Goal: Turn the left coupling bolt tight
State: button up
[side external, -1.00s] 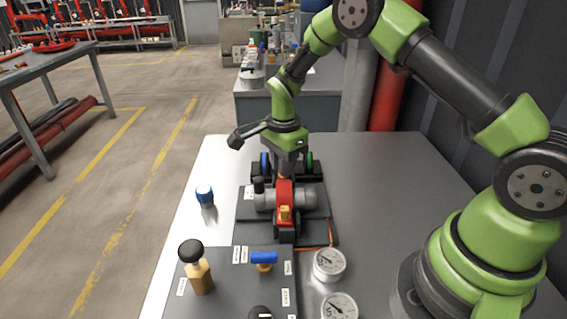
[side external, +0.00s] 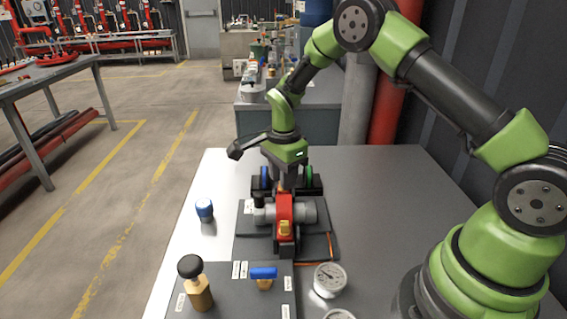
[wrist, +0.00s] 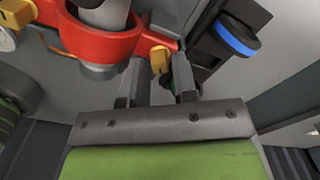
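The red coupling (side external: 284,207) clamps a grey pipe in the middle of the bench, and its red ring also shows in the wrist view (wrist: 85,42). A yellow bolt (wrist: 159,58) sits on the ring's right lug in the wrist view. A second yellow bolt (wrist: 17,12) shows at the upper left there, and one yellow bolt (side external: 285,228) shows on the coupling's near side. My gripper (wrist: 160,72) points down behind the coupling, a finger on each side of the first bolt. I cannot tell whether the fingers touch it. In the side view my gripper (side external: 284,178) hides the far side.
A blue disc (wrist: 237,38) stands close to the right of my gripper in the wrist view. A blue-capped part (side external: 205,210) stands at the left. A black knob (side external: 190,266), blue lever (side external: 263,272) and gauge (side external: 330,279) are in front. The bench right of the coupling is clear.

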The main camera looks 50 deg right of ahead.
notch_tip(320, 180, up, 9)
jog(key=shift+r, duration=0.15)
dwell(0.4)
jog(key=s+a+r+n+t, duration=0.2)
jog(key=s+r+n, duration=0.2)
jog(key=r, duration=0.4)
jog(key=s+a+r+n+t+y, duration=0.1)
jog(key=s+a+r+n+t, duration=0.1)
jog(key=s+n, duration=0.4)
jog(key=s+a+r+n+t+y, duration=0.1)
jog(key=s+r+n+t, duration=0.2)
jog(key=s, duration=1)
jog(key=r+n, duration=0.1)
jog(key=n, duration=0.2)
jog(key=shift+s+a+r, duration=0.2)
jog(key=shift+a+r, duration=0.15)
jog(key=shift+r, duration=0.05)
